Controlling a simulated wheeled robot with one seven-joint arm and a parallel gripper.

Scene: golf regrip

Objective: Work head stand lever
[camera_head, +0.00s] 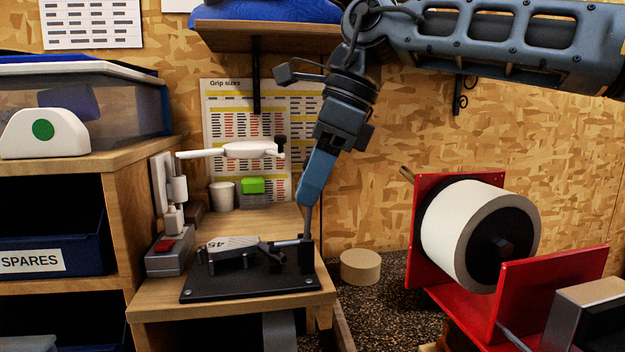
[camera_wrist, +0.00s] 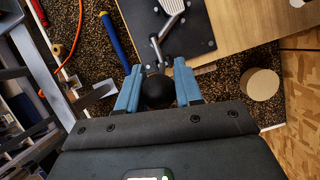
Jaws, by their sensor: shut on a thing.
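The head stand is a black plate (camera_head: 225,289) on a small wooden bench, with a grey club head marked 45 (camera_head: 233,243) clamped on it. The stand's plate also shows at the top of the wrist view (camera_wrist: 197,43). The lever (camera_wrist: 158,52) ends in a round black knob (camera_wrist: 157,91). My gripper (camera_wrist: 158,84) has its two blue fingers on either side of the knob and is shut on it. In the head view my gripper (camera_head: 306,203) points down at the stand's right side, and its fingers hide the knob.
A white roll (camera_head: 465,235) sits in a red holder at the right. A tan round block (camera_head: 360,266) lies on the dark speckled surface between. A white cup (camera_head: 222,195) and a green block (camera_head: 252,185) stand behind the stand. A shelf (camera_head: 265,38) hangs above, near my arm.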

